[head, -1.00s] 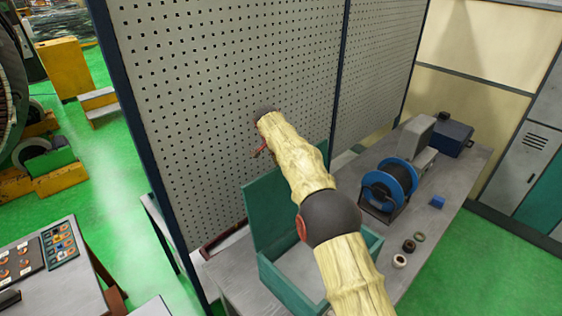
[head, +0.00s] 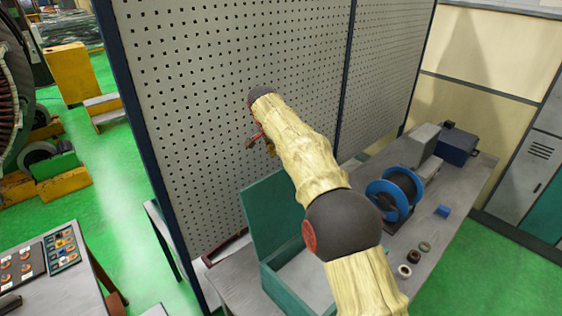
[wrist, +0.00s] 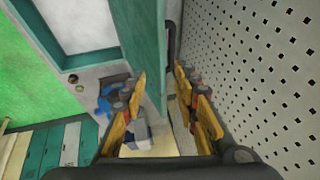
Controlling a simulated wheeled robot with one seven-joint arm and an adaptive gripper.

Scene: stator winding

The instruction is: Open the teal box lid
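The teal box (head: 283,290) stands on the grey bench, and its lid (head: 268,222) is raised, standing about upright along the pegboard side. My arm hides part of the box. My gripper (head: 257,138) is above the lid near the pegboard, mostly hidden behind my arm in the head view. In the wrist view my gripper (wrist: 160,76) has its yellow fingers apart. The upright lid (wrist: 148,45) shows between and beyond them, nearer the left finger; I cannot tell whether they touch. The box's teal wall (wrist: 85,38) and pale inside show at upper left.
The perforated panel (head: 230,60) stands close behind the lid and gripper. A blue cable spool (head: 395,190), a blue block (head: 442,212), small rings (head: 413,257) and a dark blue case (head: 458,145) are on the bench. Another table (head: 85,285) with parts stands at left.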

